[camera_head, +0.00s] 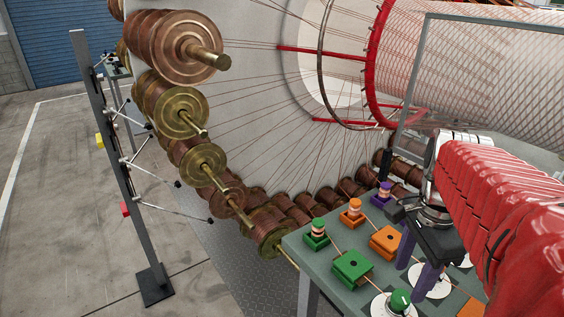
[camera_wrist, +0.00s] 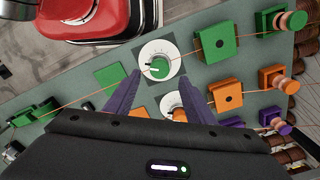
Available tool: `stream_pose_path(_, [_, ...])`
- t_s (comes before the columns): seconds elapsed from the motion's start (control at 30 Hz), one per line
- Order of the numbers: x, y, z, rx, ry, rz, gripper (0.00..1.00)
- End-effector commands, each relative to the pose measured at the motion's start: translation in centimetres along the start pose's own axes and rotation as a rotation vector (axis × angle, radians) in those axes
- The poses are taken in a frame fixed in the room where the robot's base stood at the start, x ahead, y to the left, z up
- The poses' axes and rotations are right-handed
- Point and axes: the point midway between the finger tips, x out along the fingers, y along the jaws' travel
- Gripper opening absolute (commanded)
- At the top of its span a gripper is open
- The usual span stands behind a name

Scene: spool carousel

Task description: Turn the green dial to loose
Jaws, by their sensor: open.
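The green dial (camera_head: 400,300) is a green knob on a white disc at the front edge of the grey-green panel (camera_head: 327,247). In the head view my gripper (camera_head: 410,274) is over the panel, behind and right of the green dial. I cannot tell whether it touches anything.
An orange dial (camera_wrist: 178,114) sits close by, partly hidden by my gripper. A green block (camera_head: 352,267), an orange block (camera_head: 386,241) and small guide spools stand on the panel, with thin wires running across. The large spool carousel (camera_head: 250,90) rises behind; a post (camera_head: 118,160) stands left.

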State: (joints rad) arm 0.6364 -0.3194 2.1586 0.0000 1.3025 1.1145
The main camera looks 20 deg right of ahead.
Motion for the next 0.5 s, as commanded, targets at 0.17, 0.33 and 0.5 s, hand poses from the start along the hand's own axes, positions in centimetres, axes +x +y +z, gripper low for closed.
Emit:
stream_pose_path(0.17, [2.9,0.1,0.1,0.000,-0.002,0.003,0.49])
stream_pose_path(0.33, [5.1,0.1,0.0,0.000,-0.001,0.003,0.49])
stream_pose_path(0.5, [6.2,0.1,0.0,0.000,-0.001,0.001,0.49])
